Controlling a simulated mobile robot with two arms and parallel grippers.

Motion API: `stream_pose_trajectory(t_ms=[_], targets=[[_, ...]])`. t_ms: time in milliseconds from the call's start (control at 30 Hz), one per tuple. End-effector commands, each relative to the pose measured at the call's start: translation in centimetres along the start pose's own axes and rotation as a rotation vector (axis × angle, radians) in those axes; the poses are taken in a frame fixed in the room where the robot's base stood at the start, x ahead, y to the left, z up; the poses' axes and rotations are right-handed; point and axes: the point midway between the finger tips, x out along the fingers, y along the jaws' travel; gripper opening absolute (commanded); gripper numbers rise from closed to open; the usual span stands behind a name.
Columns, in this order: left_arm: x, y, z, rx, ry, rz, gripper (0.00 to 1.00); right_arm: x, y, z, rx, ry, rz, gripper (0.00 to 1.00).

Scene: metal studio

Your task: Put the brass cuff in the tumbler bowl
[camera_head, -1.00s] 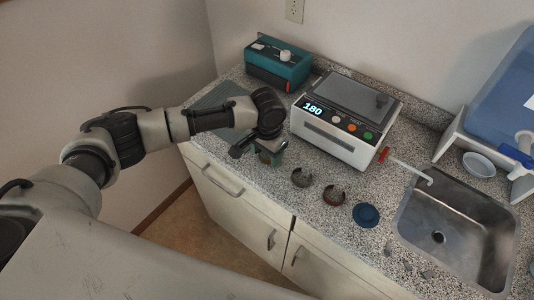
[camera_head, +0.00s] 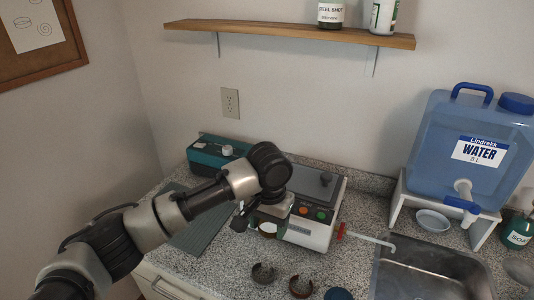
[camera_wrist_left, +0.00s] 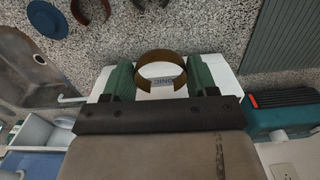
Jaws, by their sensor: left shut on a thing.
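My left gripper (camera_head: 262,226) is above the counter at the front left of a white machine. In the left wrist view, the gripper (camera_wrist_left: 160,76) is shut on a brass-brown open ring, the brass cuff (camera_wrist_left: 148,58), held between two green finger pads. In the head view, the arm and fingers hide most of the cuff. I cannot tell for sure which thing is the tumbler bowl. A round dark-blue piece (camera_head: 338,295), cut by the bottom edge, also shows in the left wrist view (camera_wrist_left: 46,17). My right gripper is not in view.
A grey cuff (camera_head: 263,273) and a copper-brown cuff (camera_head: 300,287) lie on the speckled counter. The white lidded machine (camera_head: 309,232) is close behind the gripper. A teal box (camera_head: 207,157) stands behind the arm. The sink (camera_head: 425,268), pale dish (camera_head: 433,219) and water tank (camera_head: 466,150) are right.

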Motion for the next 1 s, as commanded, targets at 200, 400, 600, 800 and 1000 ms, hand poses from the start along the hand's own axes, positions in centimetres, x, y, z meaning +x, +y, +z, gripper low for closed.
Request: stream_pose_trajectory(t_ms=[200,400,600,800,1000], targets=[[0.6,-2.1,2.1,-0.057,0.009,-0.002,0.35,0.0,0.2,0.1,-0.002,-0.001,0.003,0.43],[1.8,-6.0,8.3,-0.194,0.024,-0.003,0.35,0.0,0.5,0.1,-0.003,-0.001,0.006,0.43],[2.5,-8.2,15.3,-0.317,0.017,-0.002,0.35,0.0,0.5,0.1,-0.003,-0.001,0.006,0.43],[2.6,-8.8,19.5,-0.382,0.002,0.0,0.35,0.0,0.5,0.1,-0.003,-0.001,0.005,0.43],[2.5,-8.9,20.2,-0.395,0.003,-0.002,0.35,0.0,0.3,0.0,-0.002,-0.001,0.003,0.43]])
